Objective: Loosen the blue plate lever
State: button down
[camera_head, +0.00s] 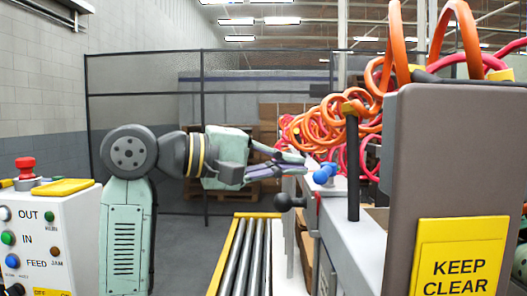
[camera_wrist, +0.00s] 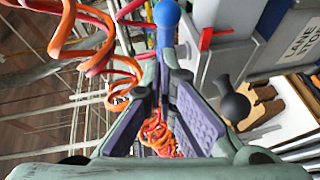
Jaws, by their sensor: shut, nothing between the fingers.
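The blue plate lever (camera_head: 320,177) has a round blue knob and sits at the left end of the grey machine. In the wrist view the blue lever (camera_wrist: 167,38) stands just beyond my fingertips, at the top centre. My gripper (camera_head: 308,165) reaches in from the left, its fingertips close beside the lever's knob. In the wrist view my gripper (camera_wrist: 168,72) is shut and empty, with its tips close together below the blue shaft. I cannot tell whether the tips touch the lever.
A black ball knob (camera_head: 283,201) juts out below my gripper. A red lever (camera_wrist: 215,35) is right of the blue one. Orange coiled hoses (camera_head: 325,128) hang behind. A dark post (camera_head: 352,170) and grey panel (camera_head: 440,150) stand right. A roller conveyor (camera_head: 245,255) lies below.

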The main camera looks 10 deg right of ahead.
aim_at(323, 169)
jog(key=shift+s+d+f, duration=0.15)
jog(key=shift+s+d, duration=0.15)
jog(key=shift+d, duration=0.1)
jog(key=shift+s+d+f+n+t+b, duration=0.1)
jog(key=shift+s+d+n+t+b, duration=0.55)
jog(key=shift+s+t+b, duration=0.3)
jog(key=shift+s, duration=0.1)
